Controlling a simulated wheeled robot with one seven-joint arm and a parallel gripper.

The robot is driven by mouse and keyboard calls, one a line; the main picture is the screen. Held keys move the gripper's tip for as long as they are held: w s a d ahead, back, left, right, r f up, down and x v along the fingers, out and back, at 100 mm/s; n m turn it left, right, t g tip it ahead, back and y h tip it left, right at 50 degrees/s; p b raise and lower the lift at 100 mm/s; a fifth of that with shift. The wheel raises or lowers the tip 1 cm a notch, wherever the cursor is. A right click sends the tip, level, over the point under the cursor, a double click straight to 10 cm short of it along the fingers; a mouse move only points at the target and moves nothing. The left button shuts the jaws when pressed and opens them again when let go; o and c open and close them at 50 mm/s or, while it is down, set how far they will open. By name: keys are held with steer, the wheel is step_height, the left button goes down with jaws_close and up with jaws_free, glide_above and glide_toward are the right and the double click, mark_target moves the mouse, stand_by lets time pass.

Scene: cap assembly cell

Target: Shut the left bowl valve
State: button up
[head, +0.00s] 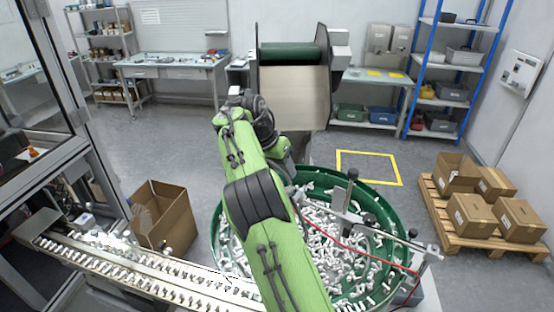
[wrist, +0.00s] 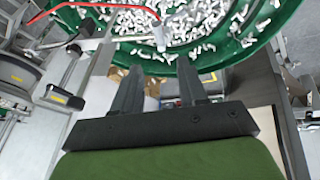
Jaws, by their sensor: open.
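The green bowl (head: 395,215) is full of small white parts, and my arm covers part of it in the head view. Its rim also shows across the top of the wrist view (wrist: 240,57). I cannot clearly make out the left bowl valve in either view. A red hose (head: 345,243) runs over the bowl, and it also shows at the upper left of the wrist view (wrist: 90,6). My gripper (wrist: 160,78) is open, its two dark fingers apart with nothing held between them. It points toward the bowl's edge. In the head view I cannot make out its fingers.
Posts with dark knobs (head: 352,174) stand at the bowl. A track of parts (head: 150,273) runs along the lower left, near an open cardboard box (head: 160,215). A pallet with boxes (head: 480,225) is at right. The floor beyond the bowl is mostly clear.

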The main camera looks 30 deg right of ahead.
steer(key=shift+v, duration=2.35)
